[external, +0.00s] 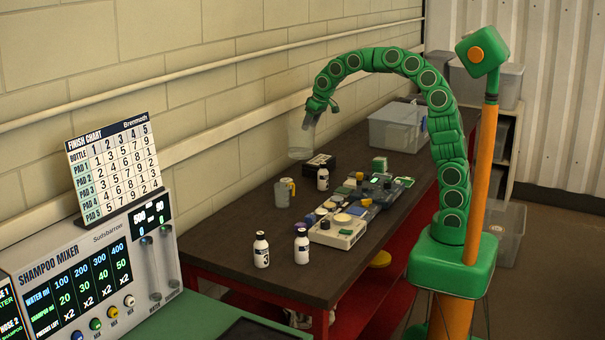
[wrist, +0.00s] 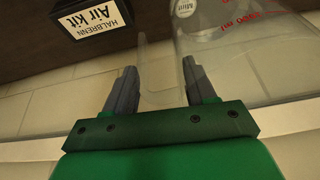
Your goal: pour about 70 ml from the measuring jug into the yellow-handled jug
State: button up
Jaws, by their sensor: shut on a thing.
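The clear measuring jug (external: 300,140) hangs from my gripper (external: 313,108) in the external view, raised above the far left part of the dark table. In the wrist view, the fingers of my gripper (wrist: 160,85) are closed about part of the see-through jug (wrist: 225,45), which shows red print. I cannot tell its liquid level, and no stream shows.
A black box (external: 319,162) and a white bottle (external: 323,179) stand right of the yellow-handled jug. Two bottles (external: 261,250) (external: 302,246) stand nearer the front. Trays of pads (external: 338,232) fill the table's right side. The wall runs close along the left.

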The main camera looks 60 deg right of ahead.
notch_tip(320, 180, down, 9)
jog(key=shift+f, duration=0.2)
jog(key=shift+a, duration=0.1)
dwell(0.4)
